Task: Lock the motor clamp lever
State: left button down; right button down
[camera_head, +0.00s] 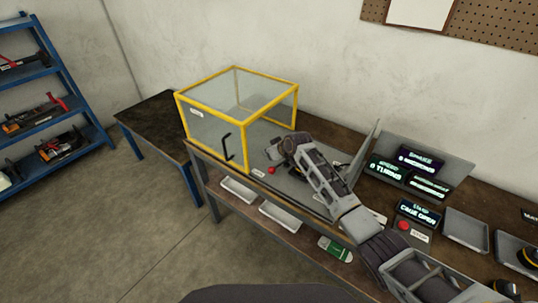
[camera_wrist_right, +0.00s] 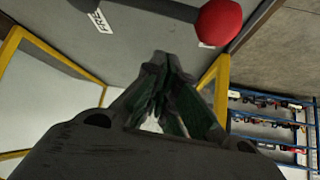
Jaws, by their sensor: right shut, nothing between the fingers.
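The motor clamp lever shows in the right wrist view as a dark rod with a red ball knob (camera_wrist_right: 219,21), at the top of the picture. In the head view its red knob (camera_head: 271,170) sits near the bench's front edge, right of the yellow-framed cage. My right gripper (camera_wrist_right: 166,75) is shut and empty. Its fingertips are apart from the knob in the wrist picture. In the head view the right gripper (camera_head: 273,153) is just above and behind the knob. My arm hides part of the bench behind it. My left gripper is not in view.
A clear cage with yellow edges (camera_head: 236,70) stands left of my right arm. A partly cut-off label (camera_wrist_right: 100,20) lies beside the lever. Lit displays (camera_head: 417,212), one reading "CAGE OPEN", a red button (camera_head: 404,225) and grey trays (camera_head: 466,228) stand to the right.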

jog(key=shift+s+d+r+p, duration=0.25)
jog(key=shift+r+p, duration=0.05)
jog(key=shift+r, duration=0.15)
jog(key=p+v, duration=0.3)
jog(key=v, duration=0.6)
jog(key=shift+w+d, duration=0.15)
dwell(0.3)
dwell(0.5)
